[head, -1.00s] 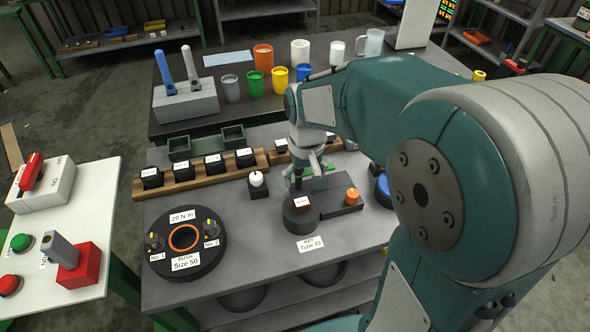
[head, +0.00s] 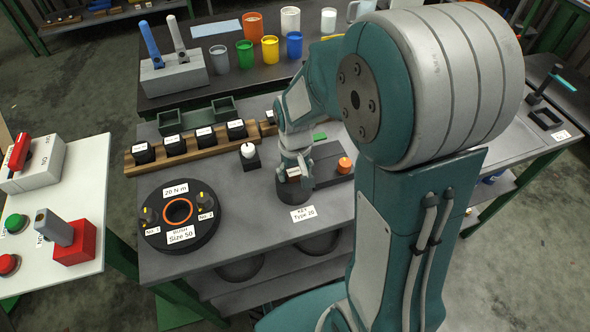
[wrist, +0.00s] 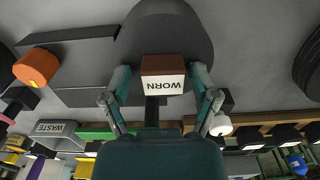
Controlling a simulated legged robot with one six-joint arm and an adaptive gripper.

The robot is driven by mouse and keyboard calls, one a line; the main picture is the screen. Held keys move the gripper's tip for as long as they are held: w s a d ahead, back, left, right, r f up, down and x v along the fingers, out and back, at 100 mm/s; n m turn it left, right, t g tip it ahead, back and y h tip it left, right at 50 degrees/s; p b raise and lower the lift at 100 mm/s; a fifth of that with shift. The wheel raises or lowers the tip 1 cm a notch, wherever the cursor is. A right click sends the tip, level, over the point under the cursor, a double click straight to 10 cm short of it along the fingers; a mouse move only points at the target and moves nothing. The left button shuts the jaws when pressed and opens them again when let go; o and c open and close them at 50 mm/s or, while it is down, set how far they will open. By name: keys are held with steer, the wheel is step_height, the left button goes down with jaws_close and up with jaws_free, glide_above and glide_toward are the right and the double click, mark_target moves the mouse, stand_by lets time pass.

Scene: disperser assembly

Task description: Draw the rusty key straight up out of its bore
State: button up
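The rusty key (wrist: 163,64) is a brown block with a white WORN label, standing in the dark round end of a holder (wrist: 190,30). In the head view, the key's label (head: 293,172) shows just below my gripper (head: 291,163). In the wrist view, my gripper (wrist: 162,78) is open with one finger on each side of the key. A narrow gap seems to show between each finger and the key. The bore and the key's lower part are hidden.
An orange knob (head: 344,165) stands on the holder's right part. A black round BUSH fixture (head: 160,240) lies left, and a white-topped knob (head: 248,150) stands close by. A wooden rack (head: 188,152) of labelled black blocks lies behind. The table front is mostly clear.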

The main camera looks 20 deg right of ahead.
mark_target(294, 171)
steer(key=shift+a, duration=0.25)
jaws_close()
steer(key=shift+r, duration=0.15)
steer(key=shift+r, duration=3.35)
